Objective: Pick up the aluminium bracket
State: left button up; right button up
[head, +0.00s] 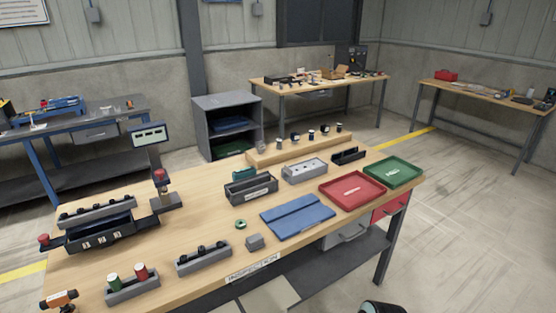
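A small grey metal-looking part (255,242) lies on the wooden workbench (180,275), just left of the blue mat's near-left corner. It looks like a short block and could be the aluminium bracket, but it is too small to be sure. A light grey slotted block (305,171) stands farther back, beside a dark grey open bin (250,190). Nothing touches the small grey part. Neither of my grippers can be made out in the head view. A dark rounded piece at the bottom edge, right of centre, cannot be identified as a gripper.
A blue folded mat (297,217), red tray (352,189) and green tray (392,171) fill the right side. A green ring (240,224) and a grey rack (204,259) flank the small part. A stand with a display (149,136) rises at left.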

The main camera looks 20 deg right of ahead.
aim_at(291, 171)
jog(key=l+u, duration=0.15)
jog(key=u, duration=0.2)
jog(key=l+u, duration=0.15)
jog(key=u, duration=0.15)
jog(key=l+u, duration=0.2)
jog(key=u, duration=0.15)
jog(key=k+l+u, duration=0.2)
jog(key=l, duration=0.15)
jog(key=l+u, duration=0.15)
jog(key=l, duration=0.2)
jog(key=k+l+u, duration=0.2)
jog(key=k+l, duration=0.15)
jog(key=l, duration=0.2)
jog(key=k+l+u, duration=0.15)
jog(key=l, duration=0.25)
jog(key=k+l, duration=0.1)
jog(key=l, duration=0.25)
jog(key=u, duration=0.05)
